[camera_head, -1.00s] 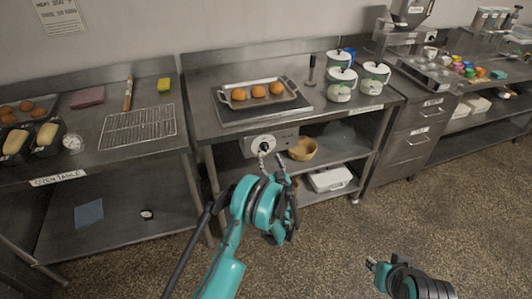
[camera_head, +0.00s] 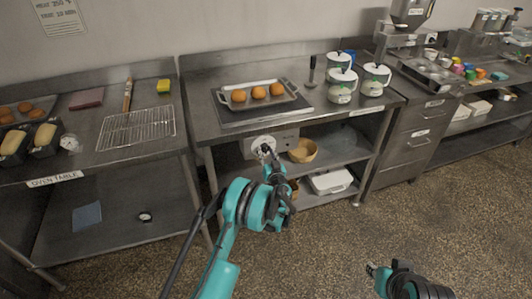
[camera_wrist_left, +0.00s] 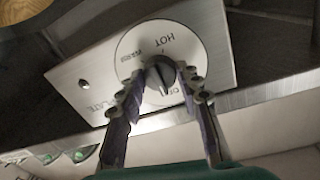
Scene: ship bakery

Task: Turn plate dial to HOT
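The plate dial (camera_wrist_left: 160,76) is a dark knob on a round white face on a metal panel (camera_wrist_left: 90,82) marked PLATE. In the left wrist view the lettering is upside down; HOT and WARM are readable, and another label is partly covered. The knob's exact setting is hard to tell. My left gripper (camera_wrist_left: 161,72) has a fingertip on each side of the knob, close against it, and looks shut on it. In the head view the left gripper (camera_head: 267,150) is in front of the panel (camera_head: 284,139). My right gripper (camera_head: 372,268) is low at the right, its fingers too small to judge.
Above the panel, a hot plate (camera_head: 228,118) bears a tray (camera_head: 295,88) with buns. White-green canisters (camera_head: 341,88) stand right of it. A wooden bowl (camera_head: 303,152) and a white box (camera_head: 331,181) are on the shelves below. The floor in front is clear.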

